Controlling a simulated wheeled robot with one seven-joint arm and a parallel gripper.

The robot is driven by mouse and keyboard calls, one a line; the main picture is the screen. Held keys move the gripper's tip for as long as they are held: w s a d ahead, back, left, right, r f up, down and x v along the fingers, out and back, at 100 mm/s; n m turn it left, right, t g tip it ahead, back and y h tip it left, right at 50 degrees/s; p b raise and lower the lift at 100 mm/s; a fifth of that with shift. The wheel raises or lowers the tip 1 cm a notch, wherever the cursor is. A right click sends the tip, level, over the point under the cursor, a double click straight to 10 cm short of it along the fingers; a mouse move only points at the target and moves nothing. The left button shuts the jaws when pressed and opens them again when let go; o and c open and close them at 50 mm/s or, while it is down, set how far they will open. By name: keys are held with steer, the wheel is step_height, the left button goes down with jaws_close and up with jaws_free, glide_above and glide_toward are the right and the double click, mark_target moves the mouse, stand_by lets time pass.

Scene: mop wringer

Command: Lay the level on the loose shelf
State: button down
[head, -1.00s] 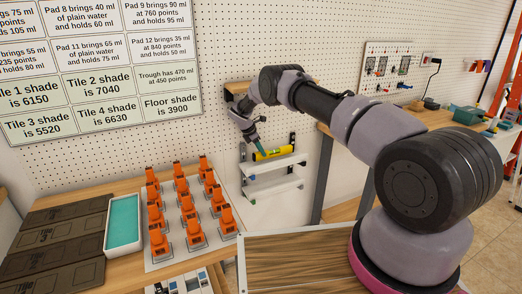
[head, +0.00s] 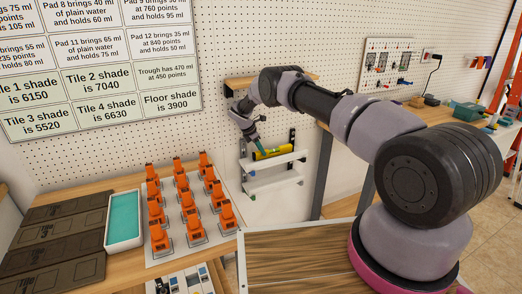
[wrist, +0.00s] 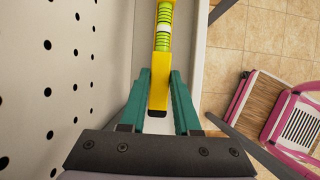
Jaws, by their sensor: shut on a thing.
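The level (head: 275,153) is a yellow bar with green vials, lying roughly lengthwise along a white upper shelf (head: 284,162) on the pegboard. My gripper (head: 261,148) is shut on the level's near end; its teal fingers (wrist: 160,100) flank the yellow bar (wrist: 161,65) in the wrist view. The pale shelf (wrist: 187,60) shows beneath and beside the level there. I cannot tell whether the level touches the shelf. A second white shelf (head: 272,186) is fixed below. I cannot tell from these views which shelf is loose.
A wooden ledge (head: 238,82) projects from the wall above the shelves, close to my arm. The pegboard (wrist: 50,90) runs close along the left of my gripper.

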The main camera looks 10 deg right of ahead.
steer(key=shift+f, duration=0.15)
steer(key=c, duration=0.5)
jaws_free()
steer(key=shift+c, duration=0.2)
